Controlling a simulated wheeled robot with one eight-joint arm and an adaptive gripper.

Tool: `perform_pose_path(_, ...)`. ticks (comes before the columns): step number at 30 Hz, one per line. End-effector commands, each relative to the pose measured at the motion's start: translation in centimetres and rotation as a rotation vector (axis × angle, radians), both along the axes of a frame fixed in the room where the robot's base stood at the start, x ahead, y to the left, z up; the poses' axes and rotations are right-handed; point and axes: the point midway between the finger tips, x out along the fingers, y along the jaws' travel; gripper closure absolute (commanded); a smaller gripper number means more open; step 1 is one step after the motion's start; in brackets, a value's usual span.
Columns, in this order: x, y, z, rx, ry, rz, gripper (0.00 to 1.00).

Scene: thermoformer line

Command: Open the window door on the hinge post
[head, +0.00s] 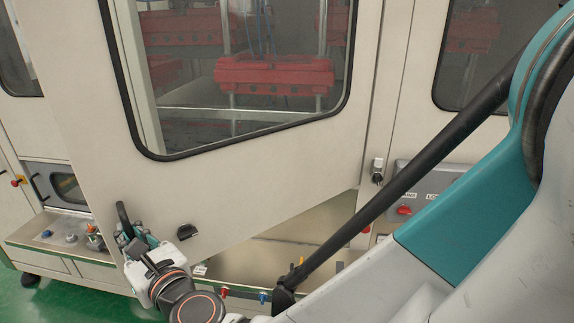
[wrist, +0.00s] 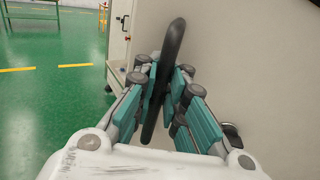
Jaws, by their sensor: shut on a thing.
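The window door (head: 250,190) is a beige panel with a dark-edged window, seen in the head view. It stands swung out at an angle from the machine, and its lower edge slants across the machine front. A black bar handle (head: 124,220) is at its lower left. My gripper (head: 138,243) is at this handle. In the wrist view the teal fingers of my gripper (wrist: 168,100) are shut on the black handle (wrist: 166,75), which stands between them. The door's face (wrist: 250,60) fills the right of that view. The hinge post is not clearly identifiable.
A machine ledge with a blue button (head: 264,297) lies below the door. A grey switch box (head: 425,185) with a red knob is to the right. Green floor (wrist: 40,110) is open at left in the wrist view, with a table frame (wrist: 55,12) farther off.

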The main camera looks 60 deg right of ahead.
Motion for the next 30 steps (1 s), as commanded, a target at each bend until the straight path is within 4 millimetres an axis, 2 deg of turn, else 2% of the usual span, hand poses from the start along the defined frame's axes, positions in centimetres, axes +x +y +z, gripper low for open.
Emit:
perform_pose_path(13,-0.16,0.00,0.06,-0.002,0.000,0.003,1.00)
perform_pose_path(15,-0.16,-0.01,0.05,-0.002,0.000,0.003,0.78)
perform_pose_path(16,-0.16,-0.01,0.05,-0.002,0.000,0.003,0.71)
perform_pose_path(17,-0.16,-0.01,0.05,-0.002,0.000,0.003,0.69)
perform_pose_path(30,-0.17,-0.01,0.21,-0.001,0.000,0.003,0.69)
